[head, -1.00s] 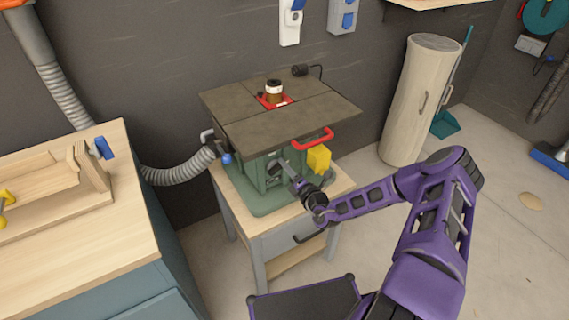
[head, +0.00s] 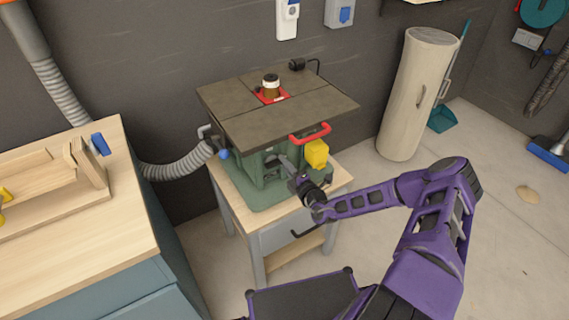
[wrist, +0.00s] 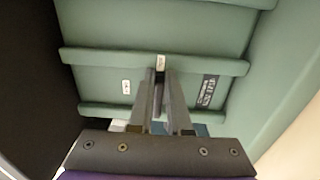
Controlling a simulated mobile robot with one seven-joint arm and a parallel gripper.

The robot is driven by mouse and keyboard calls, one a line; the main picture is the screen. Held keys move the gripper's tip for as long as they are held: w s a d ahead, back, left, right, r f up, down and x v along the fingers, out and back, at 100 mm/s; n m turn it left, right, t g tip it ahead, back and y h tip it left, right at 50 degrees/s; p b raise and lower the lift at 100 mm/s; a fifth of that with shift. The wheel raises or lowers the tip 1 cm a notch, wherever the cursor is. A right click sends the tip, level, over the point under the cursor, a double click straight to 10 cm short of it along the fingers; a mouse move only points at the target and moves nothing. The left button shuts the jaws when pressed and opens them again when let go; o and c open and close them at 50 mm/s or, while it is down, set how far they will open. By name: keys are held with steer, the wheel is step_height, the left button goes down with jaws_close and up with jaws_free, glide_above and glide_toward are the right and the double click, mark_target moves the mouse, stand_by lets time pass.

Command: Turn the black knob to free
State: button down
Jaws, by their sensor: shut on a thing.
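The green machine housing (head: 245,174) stands under a dark table top on a wooden stand. My gripper (head: 285,162) reaches its front face below the red handle. In the wrist view the fingers of my gripper (wrist: 160,82) are closed together on a small dark piece, the black knob (wrist: 160,76), against the green panel (wrist: 100,67). The fingers hide most of the knob, so its pointing direction cannot be read. A small white label (wrist: 161,62) sits just above it, another white label (wrist: 126,86) to its left, and a dark label (wrist: 209,90) to its right.
A red curved handle (head: 310,134) and a yellow box (head: 316,154) sit just above and right of my gripper. A workbench (head: 100,235) stands at left, with a grey hose (head: 175,170) behind. Open floor (head: 510,230) lies at right.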

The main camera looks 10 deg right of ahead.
steer(key=shift+s+a+f, duration=0.25)
steer(key=shift+a+f, duration=0.05)
steer(key=shift+a, duration=0.2)
steer(key=c, duration=1)
jaws_free()
steer(key=shift+o, duration=0.7)
steer(key=shift+r, duration=0.1)
steer(key=shift+w+d+r, duration=0.1)
steer(key=shift+d, duration=0.05)
steer(key=v, duration=1.7)
steer(key=shift+s, duration=0.2)
